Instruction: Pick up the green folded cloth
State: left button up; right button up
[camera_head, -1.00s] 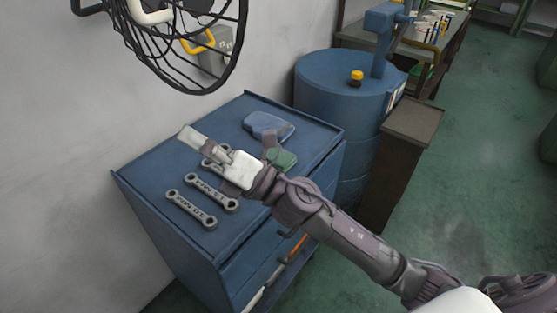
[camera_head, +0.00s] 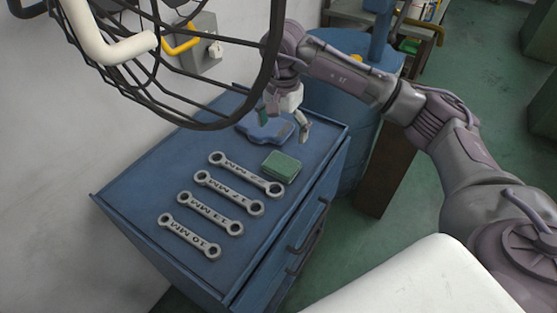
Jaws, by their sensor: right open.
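The green folded cloth (camera_head: 281,166) lies flat on the blue cabinet top, near its right edge. It is a small rounded rectangle and is fully visible. My right gripper (camera_head: 285,120) hangs above the back part of the cabinet top, fingers pointing down, behind the cloth and apart from it. Its fingers are spread and nothing shows between them. A blue folded cloth (camera_head: 262,134) lies behind the green one, under the gripper and partly hidden by it. My left gripper is not in view.
Several wrenches (camera_head: 210,212) lie in a row on the cabinet top (camera_head: 140,190), in front of the green cloth. A black wire fan guard (camera_head: 200,60) hangs at upper left, close to my right gripper. A blue drum (camera_head: 340,115) stands behind the cabinet.

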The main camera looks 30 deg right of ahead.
send_over(282, 163)
notch_tip(282, 163, down, 5)
jog(key=shift+w+f+p, duration=0.1)
jog(key=shift+p, duration=0.3)
jog(key=shift+f, duration=0.9)
notch_tip(282, 163, down, 4)
jog(key=shift+a+r+p, duration=0.1)
jog(key=shift+r+p, duration=0.05)
jog(key=shift+p, duration=0.85)
jog(key=shift+f, duration=0.5)
jog(key=c, duration=0.8)
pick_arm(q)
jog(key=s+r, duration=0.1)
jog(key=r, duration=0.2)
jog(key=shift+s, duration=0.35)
pick_arm(e)
jog(key=shift+c, duration=0.2)
